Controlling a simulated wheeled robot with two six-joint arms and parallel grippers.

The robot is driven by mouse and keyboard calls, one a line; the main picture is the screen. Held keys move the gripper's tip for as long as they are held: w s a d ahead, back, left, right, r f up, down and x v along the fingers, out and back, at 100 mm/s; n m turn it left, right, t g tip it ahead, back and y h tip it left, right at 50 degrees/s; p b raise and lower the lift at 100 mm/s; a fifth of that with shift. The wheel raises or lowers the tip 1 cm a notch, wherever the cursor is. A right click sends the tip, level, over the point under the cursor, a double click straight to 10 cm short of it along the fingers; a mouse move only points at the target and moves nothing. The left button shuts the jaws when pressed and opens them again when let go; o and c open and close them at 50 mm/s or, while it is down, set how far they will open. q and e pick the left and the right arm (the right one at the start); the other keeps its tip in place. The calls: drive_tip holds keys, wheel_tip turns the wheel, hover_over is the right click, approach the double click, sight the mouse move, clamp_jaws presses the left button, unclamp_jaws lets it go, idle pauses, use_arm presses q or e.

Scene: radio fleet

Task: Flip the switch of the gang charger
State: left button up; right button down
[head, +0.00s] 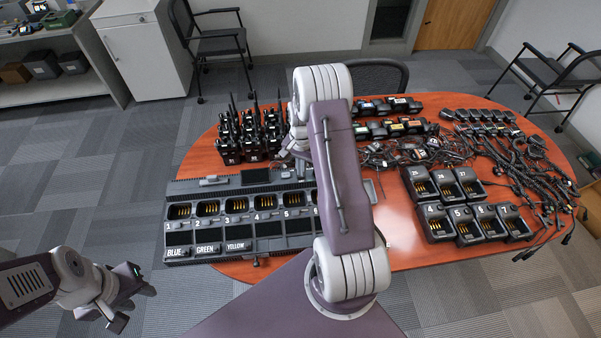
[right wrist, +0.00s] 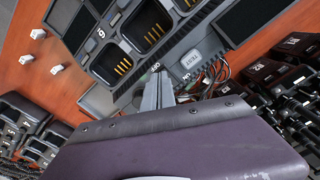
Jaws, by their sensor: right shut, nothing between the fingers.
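The gang charger (head: 189,187) is a long dark unit at the table's left, with numbered empty bays and colour labels along its front. My right gripper (head: 297,150) is over its back edge, partly hidden by my arm. In the right wrist view the shut, empty fingers (right wrist: 157,92) point down at the charger (right wrist: 172,45), by a small "ON" mark. My left gripper (head: 134,306) is open and empty, off the table's left front.
Upright radios (head: 250,135) stand behind the charger, close to my right gripper. Loose cables (head: 420,150), single chargers (head: 455,190) and batteries (head: 390,128) fill the right of the orange table (head: 395,205). Small white blocks (right wrist: 57,69) lie beyond the charger's end.

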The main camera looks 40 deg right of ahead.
drive_tip(key=shift+f+b, duration=0.6)
drive_tip(key=shift+f, duration=0.3)
idle(0.4)
wheel_tip(320, 180, up, 7)
drive_tip(key=p, duration=0.6)
drive_tip(key=shift+r, duration=0.1)
